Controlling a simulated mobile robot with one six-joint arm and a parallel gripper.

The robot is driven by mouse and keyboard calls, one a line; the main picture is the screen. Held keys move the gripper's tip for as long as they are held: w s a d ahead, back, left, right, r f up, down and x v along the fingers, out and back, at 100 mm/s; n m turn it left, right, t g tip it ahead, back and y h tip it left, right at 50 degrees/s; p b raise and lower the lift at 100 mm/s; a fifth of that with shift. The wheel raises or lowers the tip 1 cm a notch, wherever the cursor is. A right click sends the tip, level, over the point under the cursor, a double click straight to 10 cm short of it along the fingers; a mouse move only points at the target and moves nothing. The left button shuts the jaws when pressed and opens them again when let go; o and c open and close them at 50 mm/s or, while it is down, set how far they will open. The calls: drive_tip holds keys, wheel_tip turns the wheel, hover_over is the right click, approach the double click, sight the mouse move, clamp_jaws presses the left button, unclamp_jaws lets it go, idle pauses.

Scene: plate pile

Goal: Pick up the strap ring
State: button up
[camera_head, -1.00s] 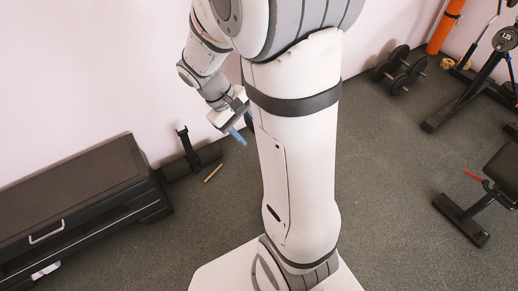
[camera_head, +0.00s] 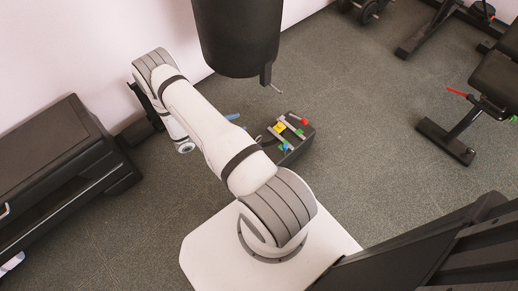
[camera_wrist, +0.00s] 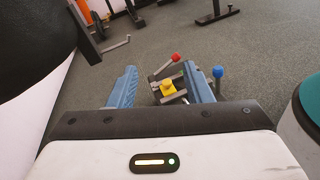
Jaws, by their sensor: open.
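In the head view a blue finger (camera_head: 233,116) shows beside my arm, which hides most of the gripper.
A dark box (camera_head: 300,143) with red, yellow, blue and green knobbed levers stands on the floor, close beyond my fingers in the wrist view. A black bench-like unit (camera_head: 55,160) stands left, gym equipment (camera_head: 470,95) right. Floor between box and equipment is clear.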

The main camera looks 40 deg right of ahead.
sight(259, 142)
drive_tip(key=s+f+n+t+h+b, duration=0.1)
drive_tip(key=s+f+n+t+b, duration=0.15)
drive_tip(key=f, duration=0.65)
drive_tip(key=s+f+n+t+h+b, duration=0.1)
drive_tip(key=s+f+n+t, duration=0.15)
drive_tip(key=f, duration=0.65)
drive_tip(key=shift+g, duration=0.3)
drive_tip(key=d+b, duration=0.1)
drive_tip(key=d, duration=0.1)
drive_tip(key=w+d, duration=0.1)
drive_tip(key=d, duration=0.2)
drive_tip(key=d+b, duration=0.1)
drive_tip(key=d, duration=0.1)
drive_tip(key=shift+w+d+f+b, duration=0.15)
drive_tip(key=shift+b, duration=0.2)
drive_tip(key=shift+w+d, duration=0.1)
drive_tip(key=shift+d, duration=0.4)
drive_tip(key=shift+c, duration=0.5)
clamp_jaws()
